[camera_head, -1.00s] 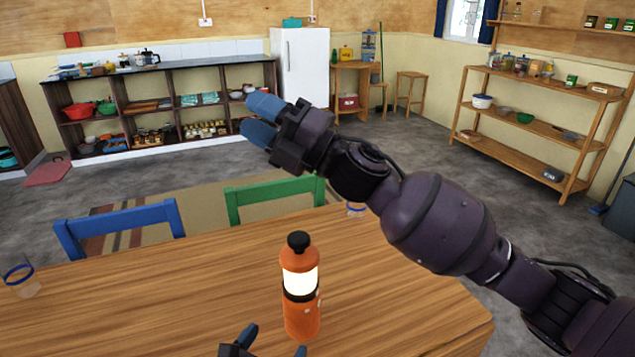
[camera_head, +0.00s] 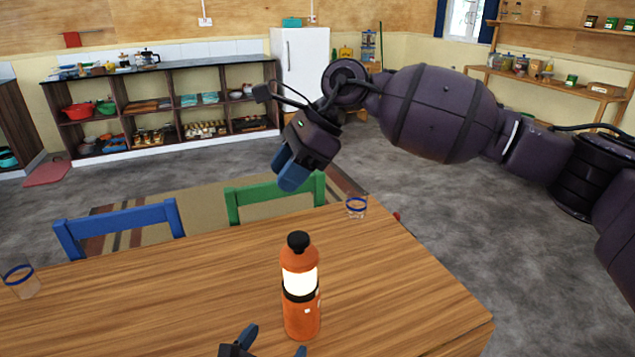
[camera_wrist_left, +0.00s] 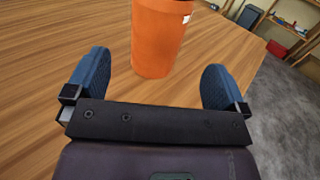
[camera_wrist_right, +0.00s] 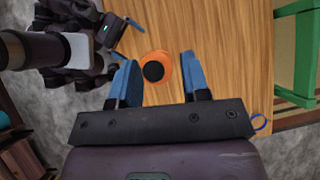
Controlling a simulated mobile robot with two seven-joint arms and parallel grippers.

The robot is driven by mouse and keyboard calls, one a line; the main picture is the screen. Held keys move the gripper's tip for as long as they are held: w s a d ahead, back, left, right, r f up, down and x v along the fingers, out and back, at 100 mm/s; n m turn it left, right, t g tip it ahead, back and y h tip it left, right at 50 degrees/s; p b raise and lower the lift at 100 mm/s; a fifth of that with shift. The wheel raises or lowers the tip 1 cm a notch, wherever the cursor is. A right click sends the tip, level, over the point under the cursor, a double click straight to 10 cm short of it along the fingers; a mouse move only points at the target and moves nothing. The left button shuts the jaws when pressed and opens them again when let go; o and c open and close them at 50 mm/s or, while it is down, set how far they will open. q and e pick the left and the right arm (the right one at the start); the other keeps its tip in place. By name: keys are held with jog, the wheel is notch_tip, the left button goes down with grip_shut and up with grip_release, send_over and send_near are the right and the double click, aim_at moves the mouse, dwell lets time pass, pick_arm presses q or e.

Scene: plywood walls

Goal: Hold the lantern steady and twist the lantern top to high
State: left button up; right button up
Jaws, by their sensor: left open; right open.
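The orange lantern (camera_head: 301,318) stands upright on the wooden table, with a glowing white band and a black knob (camera_head: 298,242) on top. In the left wrist view the lantern's lower body (camera_wrist_left: 158,38) is just beyond the fingertips, roughly centred. My left gripper (camera_head: 272,346) is open and low beside the lantern's base. My right gripper (camera_head: 289,172) is above the far side of the table, pointing down, with its fingers overlapping in the head view. In the right wrist view it is open, and the lantern top (camera_wrist_right: 153,71) shows below, between the fingers.
The table (camera_head: 400,300) has a drinking glass (camera_head: 356,207) at its far edge and another glass (camera_head: 22,281) at the left. A blue chair (camera_head: 120,232) and a green chair (camera_head: 275,192) stand behind it. The tabletop around the lantern is clear.

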aim_at(300, 304)
pick_arm(q)
jog(key=x, duration=1)
jog(key=shift+w+d, duration=0.2)
jog(key=shift+w, duration=0.15)
pick_arm(e)
jog(key=d+n+h, duration=0.1)
jog(key=d+f+n+h, duration=0.1)
jog(key=d, duration=0.1)
jog(key=d+f+h, duration=0.1)
jog(key=shift+s+d+f+n+g+h, duration=0.15)
jog(key=shift+d+f+n+g+h, duration=0.15)
jog(key=shift+d+n, duration=0.1)
